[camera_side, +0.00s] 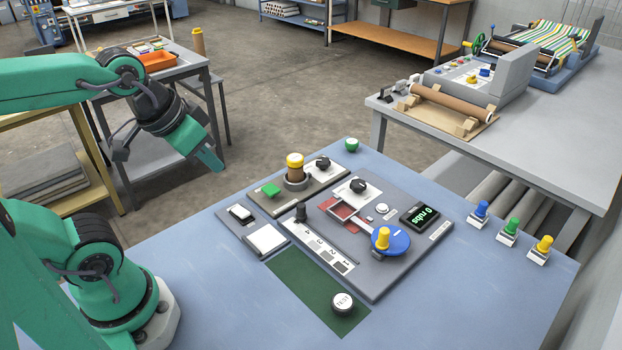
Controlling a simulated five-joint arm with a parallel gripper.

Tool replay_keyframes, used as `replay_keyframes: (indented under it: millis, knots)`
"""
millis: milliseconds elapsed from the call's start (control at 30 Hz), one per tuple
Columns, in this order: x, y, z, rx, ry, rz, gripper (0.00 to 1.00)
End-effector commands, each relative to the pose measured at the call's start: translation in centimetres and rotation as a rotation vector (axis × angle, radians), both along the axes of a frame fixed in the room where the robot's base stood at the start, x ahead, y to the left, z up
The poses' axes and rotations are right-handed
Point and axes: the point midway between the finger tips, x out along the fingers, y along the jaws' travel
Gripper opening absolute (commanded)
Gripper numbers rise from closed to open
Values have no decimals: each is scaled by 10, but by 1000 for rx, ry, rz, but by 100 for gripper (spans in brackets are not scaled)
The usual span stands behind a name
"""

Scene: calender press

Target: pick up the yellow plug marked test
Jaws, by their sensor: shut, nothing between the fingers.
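A round plug marked TEST (343,303) stands on the front end of the dark green mat (300,284); its top looks white, not yellow. My gripper (216,165) is shut and empty. It hangs in the upper left, beyond the bench's far left edge in the picture, well away from the marked plug. Yellow-topped things also show: a peg (544,246) in a white base at the right, a knob (382,238) on a blue disc, and a capped brown cylinder (295,163) at the back. I cannot read TEST on any of these.
The grey panel (381,286) with a slot, levers and a green display (419,215) stands beside the mat. Blue (480,212) and green (512,229) pegs stand near the yellow one. The bench's front right is clear.

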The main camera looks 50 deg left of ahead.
Motion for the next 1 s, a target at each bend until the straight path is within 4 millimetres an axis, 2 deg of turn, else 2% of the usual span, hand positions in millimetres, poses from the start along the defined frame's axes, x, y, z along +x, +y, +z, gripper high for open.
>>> replay_keyframes:
  millis: [400, 700, 733, 1000]
  knots:
    - [0, 0, 0, -1, -1, 3, 2]
    - [0, 0, 0, -1, -1, 3, 61]
    - [0, 0, 0, -1, -1, 3, 64]
    - [1, 0, 0, -1, -1, 3, 64]
